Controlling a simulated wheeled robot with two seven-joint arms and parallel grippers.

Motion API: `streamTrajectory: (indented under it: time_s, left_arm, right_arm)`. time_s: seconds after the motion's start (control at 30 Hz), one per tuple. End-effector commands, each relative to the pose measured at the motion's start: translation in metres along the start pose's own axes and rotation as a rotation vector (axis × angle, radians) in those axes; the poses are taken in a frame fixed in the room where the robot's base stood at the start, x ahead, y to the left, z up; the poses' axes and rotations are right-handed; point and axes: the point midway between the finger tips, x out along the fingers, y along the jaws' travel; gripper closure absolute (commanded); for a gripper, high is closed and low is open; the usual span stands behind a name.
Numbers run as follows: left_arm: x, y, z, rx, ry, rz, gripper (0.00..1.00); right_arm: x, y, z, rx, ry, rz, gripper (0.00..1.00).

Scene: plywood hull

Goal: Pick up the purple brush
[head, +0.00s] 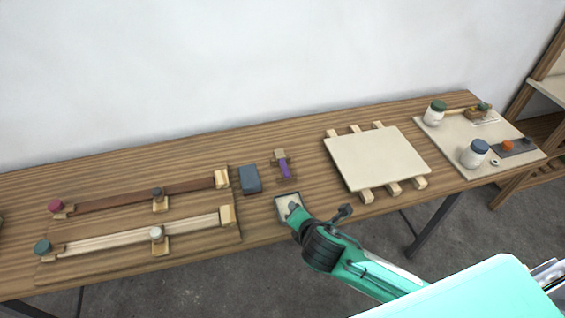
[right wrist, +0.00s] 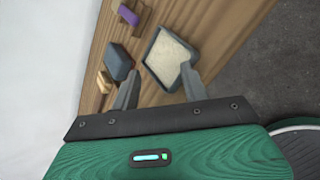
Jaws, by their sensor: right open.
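The purple brush (head: 285,170) lies on the wooden bench, right of the dark grey block and behind the small tray. It has a purple strip and a light brown end. It also shows at the top of the right wrist view (right wrist: 129,16), partly cut off by the frame edge. My right gripper (head: 293,211) is above the small tray near the bench's front edge, apart from the brush. In the right wrist view its two fingers (right wrist: 160,85) are spread with nothing between them. My left gripper is not in view.
The dark-rimmed tray (right wrist: 150,62) with cream contents is under my right gripper. A dark grey block (head: 250,179) is left of the brush. Clamped wood strips (head: 130,200) lie further left. A pale panel on slats (head: 375,157) and a board with jars (head: 452,135) are to the right.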

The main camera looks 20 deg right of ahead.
Motion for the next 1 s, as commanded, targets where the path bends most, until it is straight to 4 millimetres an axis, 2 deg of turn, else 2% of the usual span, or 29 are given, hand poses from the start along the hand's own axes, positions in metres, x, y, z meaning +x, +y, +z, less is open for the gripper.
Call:
streamTrajectory:
  time_s: [0.1,0.2,0.33,0.53,0.8,1.0]
  left_arm:
    - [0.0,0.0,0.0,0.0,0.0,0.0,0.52]
    - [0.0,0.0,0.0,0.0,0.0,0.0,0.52]
    - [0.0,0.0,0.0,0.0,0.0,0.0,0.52]
    - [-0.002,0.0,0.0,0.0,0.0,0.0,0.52]
    - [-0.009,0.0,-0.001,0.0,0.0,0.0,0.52]
    - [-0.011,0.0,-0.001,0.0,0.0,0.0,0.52]
  right_arm:
    - [0.02,0.017,0.016,-0.365,-0.074,0.078,0.55]
    - [0.032,0.026,0.025,-0.612,-0.129,0.118,0.55]
    - [0.041,0.031,0.033,-0.818,-0.178,0.142,0.55]
    - [0.055,0.036,0.037,-0.903,-0.199,0.149,0.55]
    - [0.1,0.046,0.042,-0.898,-0.198,0.148,0.55]
    - [0.123,0.05,0.044,-0.897,-0.197,0.148,0.55]
